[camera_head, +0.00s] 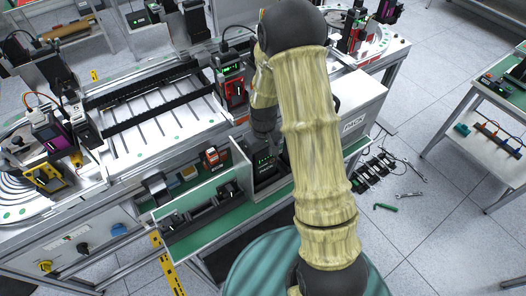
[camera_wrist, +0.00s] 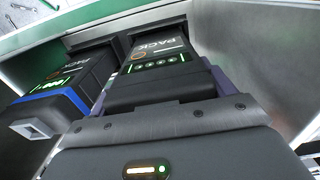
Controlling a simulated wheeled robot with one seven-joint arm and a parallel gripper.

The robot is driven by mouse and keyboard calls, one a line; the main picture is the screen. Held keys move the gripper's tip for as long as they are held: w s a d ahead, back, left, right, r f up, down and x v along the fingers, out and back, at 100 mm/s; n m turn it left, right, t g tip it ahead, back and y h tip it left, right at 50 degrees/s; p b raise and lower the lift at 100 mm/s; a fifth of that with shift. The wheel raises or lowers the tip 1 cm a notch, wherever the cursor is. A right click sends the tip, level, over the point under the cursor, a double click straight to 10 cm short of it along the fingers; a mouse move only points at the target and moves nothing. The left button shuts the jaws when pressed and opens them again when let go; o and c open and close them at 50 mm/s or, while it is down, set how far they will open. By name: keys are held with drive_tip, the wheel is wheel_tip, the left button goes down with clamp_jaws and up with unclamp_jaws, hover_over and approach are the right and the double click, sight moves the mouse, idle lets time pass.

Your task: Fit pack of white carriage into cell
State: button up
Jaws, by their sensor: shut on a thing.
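My gripper (camera_head: 264,138) reaches down over the green-topped bench at the front of the frame. In the wrist view my gripper (camera_wrist: 165,98) is shut on a dark pack (camera_wrist: 166,64) marked PACK, with a row of small green lights. The held pack's far end is at a dark slotted housing; I cannot tell how far inside it is. A second pack (camera_wrist: 68,82) with a blue part stands to its left. In the head view a dark pack with green lights (camera_head: 264,161) shows below my gripper. I cannot make out which carriage is the white one.
A pale panel (camera_wrist: 240,45) stands close on the right in the wrist view. A red carriage (camera_head: 236,90) is on the frame behind. A low-walled tray (camera_head: 197,205) lies left of my gripper.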

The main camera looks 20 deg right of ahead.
drive_tip(key=shift+f, duration=0.35)
drive_tip(key=o, duration=1.7)
wheel_tip(320, 180, up, 18)
drive_tip(key=b, duration=0.3)
drive_tip(key=shift+f, duration=0.25)
drive_tip(key=s+f+m+t, duration=0.2)
drive_tip(key=s+f+m, duration=0.1)
drive_tip(key=s, duration=1.1)
drive_tip(key=shift+f+m+t, duration=0.2)
drive_tip(key=shift+m+t, duration=0.1)
drive_tip(key=shift+s+d, duration=0.1)
